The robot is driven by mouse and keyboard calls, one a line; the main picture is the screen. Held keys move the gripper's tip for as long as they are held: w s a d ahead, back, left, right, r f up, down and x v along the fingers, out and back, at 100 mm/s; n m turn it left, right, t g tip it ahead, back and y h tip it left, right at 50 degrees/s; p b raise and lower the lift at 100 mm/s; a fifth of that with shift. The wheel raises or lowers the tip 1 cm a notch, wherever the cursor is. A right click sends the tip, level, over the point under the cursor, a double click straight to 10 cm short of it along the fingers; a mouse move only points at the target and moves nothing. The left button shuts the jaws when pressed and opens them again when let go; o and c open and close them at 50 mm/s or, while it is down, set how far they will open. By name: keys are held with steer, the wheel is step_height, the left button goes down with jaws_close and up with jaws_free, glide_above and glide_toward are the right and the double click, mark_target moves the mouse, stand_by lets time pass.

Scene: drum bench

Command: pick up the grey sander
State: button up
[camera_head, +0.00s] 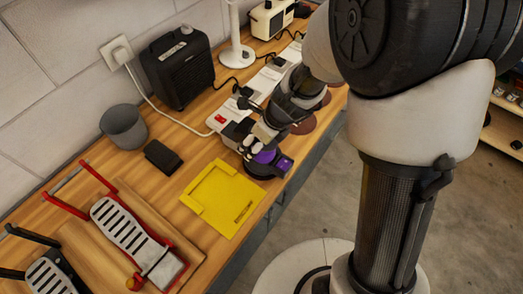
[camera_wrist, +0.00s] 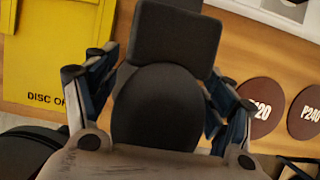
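The grey sander (camera_wrist: 155,105) fills the middle of the wrist view, dark grey with a rounded body and a squarish block at its far end. My gripper (camera_wrist: 160,75) is open, with one finger on each side of it; small gaps seem to show, and I cannot tell whether either finger touches.
A purple-topped tool (camera_head: 266,157) sits close to my gripper at the bench's front edge. The yellow plate (camera_head: 222,198) lies left. Brown discs (camera_wrist: 258,108) lie right. A power strip (camera_head: 262,80), black speaker-like box (camera_head: 180,68), grey cup (camera_head: 124,127) and black block (camera_head: 163,156) stand behind.

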steer(key=c, duration=1.2)
steer(key=shift+c, duration=0.2)
steer(key=shift+r, duration=0.1)
steer(key=shift+w+r, duration=0.1)
